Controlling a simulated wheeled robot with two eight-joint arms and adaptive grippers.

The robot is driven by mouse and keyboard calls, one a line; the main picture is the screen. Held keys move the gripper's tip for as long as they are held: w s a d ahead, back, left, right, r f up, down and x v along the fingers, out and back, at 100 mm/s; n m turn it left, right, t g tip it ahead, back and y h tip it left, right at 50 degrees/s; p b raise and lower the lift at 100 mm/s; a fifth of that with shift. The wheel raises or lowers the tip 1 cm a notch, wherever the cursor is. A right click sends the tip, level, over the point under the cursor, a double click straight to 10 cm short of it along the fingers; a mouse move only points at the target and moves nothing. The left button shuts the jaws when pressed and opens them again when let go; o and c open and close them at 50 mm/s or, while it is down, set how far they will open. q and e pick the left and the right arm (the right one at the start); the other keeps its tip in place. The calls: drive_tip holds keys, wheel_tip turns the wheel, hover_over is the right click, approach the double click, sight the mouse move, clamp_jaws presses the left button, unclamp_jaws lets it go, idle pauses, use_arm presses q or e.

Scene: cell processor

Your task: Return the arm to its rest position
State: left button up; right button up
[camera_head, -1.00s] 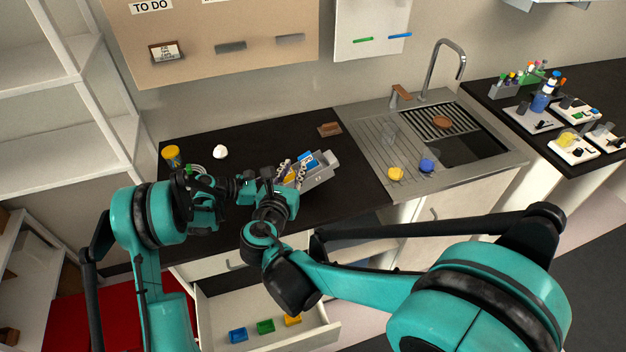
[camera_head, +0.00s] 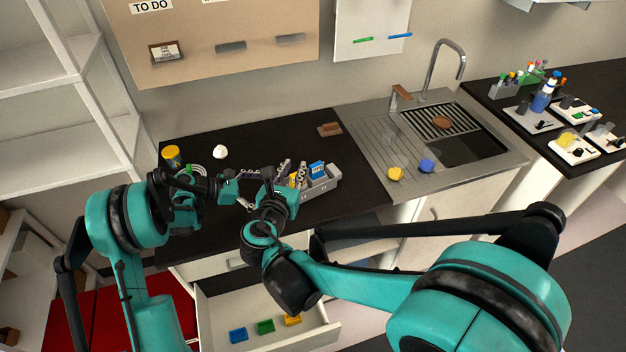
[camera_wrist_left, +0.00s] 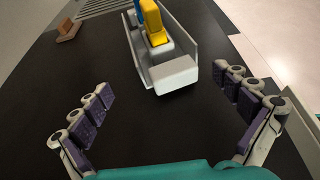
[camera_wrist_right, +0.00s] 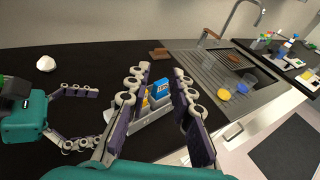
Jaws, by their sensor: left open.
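My left gripper (camera_head: 258,190) is open and empty over the dark counter, to the left of a grey caddy (camera_head: 325,186). In the left wrist view, its fingers (camera_wrist_left: 168,120) are spread wide with bare counter between them, and the caddy (camera_wrist_left: 178,74) stands ahead, clear of them. My right gripper (camera_head: 291,174) is beside the caddy; in the right wrist view its fingers (camera_wrist_right: 160,85) are apart with nothing clearly gripped between them. The caddy holds a blue item (camera_wrist_right: 162,91) and a yellow item (camera_wrist_left: 152,20). Its near side is partly hidden by my right gripper.
A yellow-capped jar (camera_head: 172,156) and a white lump (camera_head: 219,152) stand at the counter's back left. A brown block (camera_head: 329,129) lies at the back. The sink (camera_head: 468,150) is to the right. An open drawer (camera_head: 262,308) with coloured trays juts out below.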

use_arm(q)
drive_tip(key=v, duration=0.6)
drive_tip(key=shift+s+a+r, duration=0.1)
drive_tip(key=shift+a, duration=0.05)
